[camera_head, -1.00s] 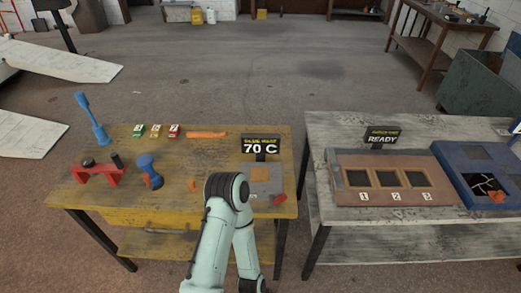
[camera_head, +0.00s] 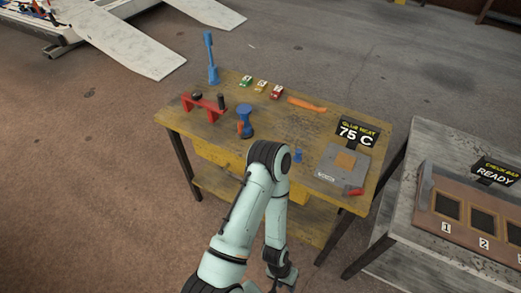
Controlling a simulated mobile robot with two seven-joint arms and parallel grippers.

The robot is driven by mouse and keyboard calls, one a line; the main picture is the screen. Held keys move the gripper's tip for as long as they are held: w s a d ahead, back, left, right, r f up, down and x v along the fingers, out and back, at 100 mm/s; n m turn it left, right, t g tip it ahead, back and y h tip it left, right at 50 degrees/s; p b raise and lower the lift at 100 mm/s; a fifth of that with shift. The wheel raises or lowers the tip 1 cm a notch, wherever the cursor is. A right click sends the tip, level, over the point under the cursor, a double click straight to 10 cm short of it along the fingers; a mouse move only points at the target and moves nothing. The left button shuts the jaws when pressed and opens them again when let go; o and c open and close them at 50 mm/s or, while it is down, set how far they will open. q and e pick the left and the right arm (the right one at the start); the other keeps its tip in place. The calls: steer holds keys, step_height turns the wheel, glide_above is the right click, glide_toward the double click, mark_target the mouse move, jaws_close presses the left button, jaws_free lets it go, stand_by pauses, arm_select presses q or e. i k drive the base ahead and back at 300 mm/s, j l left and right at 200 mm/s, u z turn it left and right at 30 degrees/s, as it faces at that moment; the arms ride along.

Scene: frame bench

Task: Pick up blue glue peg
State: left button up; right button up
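A small blue peg (camera_head: 298,156) stands on the yellow workbench (camera_head: 215,140), left of the grey heating plate (camera_head: 343,168) and just right of my arm's elbow. I take it as the blue glue peg. A blue spool-shaped thing (camera_head: 245,121) and a tall blue tool (camera_head: 210,58) also stand on the bench. My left gripper (camera_head: 283,276) hangs low at the bottom of the view, in front of the bench and apart from the peg. Its fingers are small and dark, so I cannot tell their opening. My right gripper is not in view.
A sign (camera_head: 357,132) reading 75 C stands behind the plate. A red piece (camera_head: 354,191) lies at the plate's front corner. A red rack (camera_head: 203,104), numbered blocks (camera_head: 261,87) and an orange strip (camera_head: 307,104) are on the bench. A grey table (camera_head: 407,220) stands at right.

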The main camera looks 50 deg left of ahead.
mark_target(297, 158)
steer(key=u, duration=1.4)
